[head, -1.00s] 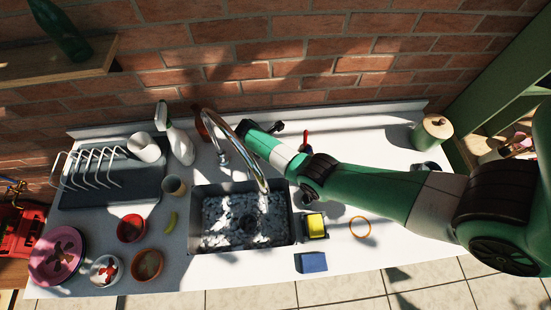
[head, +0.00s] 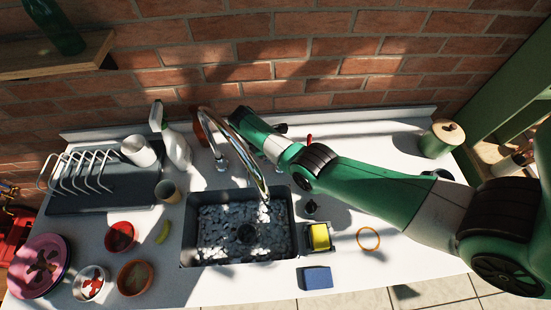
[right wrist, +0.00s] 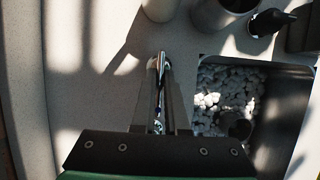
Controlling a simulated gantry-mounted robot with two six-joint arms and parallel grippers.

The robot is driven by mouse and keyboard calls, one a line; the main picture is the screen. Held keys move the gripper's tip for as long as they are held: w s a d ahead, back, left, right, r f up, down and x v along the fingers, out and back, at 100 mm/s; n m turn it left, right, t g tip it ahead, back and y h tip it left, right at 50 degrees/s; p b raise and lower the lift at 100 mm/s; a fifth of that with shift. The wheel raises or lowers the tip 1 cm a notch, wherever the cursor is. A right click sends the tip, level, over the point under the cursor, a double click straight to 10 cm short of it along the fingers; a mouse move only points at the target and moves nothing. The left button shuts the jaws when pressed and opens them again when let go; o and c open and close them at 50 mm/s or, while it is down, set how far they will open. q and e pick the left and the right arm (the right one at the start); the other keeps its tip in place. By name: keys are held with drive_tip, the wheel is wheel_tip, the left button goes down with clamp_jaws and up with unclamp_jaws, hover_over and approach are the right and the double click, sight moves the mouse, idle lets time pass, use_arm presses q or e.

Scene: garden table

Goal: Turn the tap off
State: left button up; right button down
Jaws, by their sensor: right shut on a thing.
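The chrome tap (head: 236,140) arches over the back of the grey sink (head: 187,240), its spout end above the white pebbles (head: 225,228). I cannot tell whether water is running. My right arm reaches in from the right, its green wrist behind the tap's arch; the fingers are hidden in the head view. In the right wrist view my right gripper (right wrist: 161,68) has its two fingers on either side of a slim chrome piece (right wrist: 160,80) of the tap, shut on it. I cannot tell clearly whether this is the handle. My left gripper is not in view.
A spray bottle (head: 176,148), a beige cup (head: 168,191) and several bowls stand left of the sink. The brick wall (head: 330,60) is close behind.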

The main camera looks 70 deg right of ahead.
drive_tip(key=c, duration=0.9)
unclamp_jaws()
drive_tip(key=shift+c, duration=0.2)
drive_tip(key=p+v, duration=0.1)
drive_tip(key=v, duration=1)
drive_tip(key=shift+r, duration=0.25)
drive_tip(key=shift+w, duration=0.1)
